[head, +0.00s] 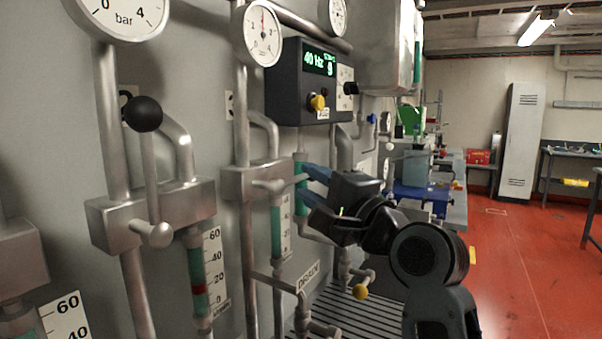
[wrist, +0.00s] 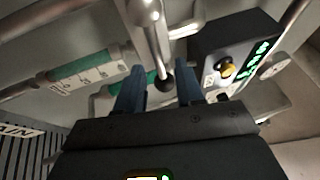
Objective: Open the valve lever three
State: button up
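My gripper (head: 309,186) reaches toward the wall at the middle of the head view, with its two blue fingers apart. In the wrist view, the black ball knob (wrist: 164,84) of a metal valve lever (wrist: 156,45) sits between the open fingers (wrist: 160,88). Gaps seem to show on both sides of it. In the head view this lever's valve block (head: 245,182) is left of the fingers; the lever points right toward them and its knob is hidden. Another valve lever (head: 151,180) at left stands upright with a black ball knob (head: 144,114). No number on the levers is readable.
A dark control box (head: 310,84) with a green display and yellow knob is above my gripper. Below are a drain pipe with a yellow knob (head: 361,291) and a floor grating (head: 340,318). Gauges and sight tubes line the wall. The red floor (head: 510,265) at right is open.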

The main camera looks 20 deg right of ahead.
aim_at(303, 178)
jog(key=shift+x, duration=1.75)
grip_shut()
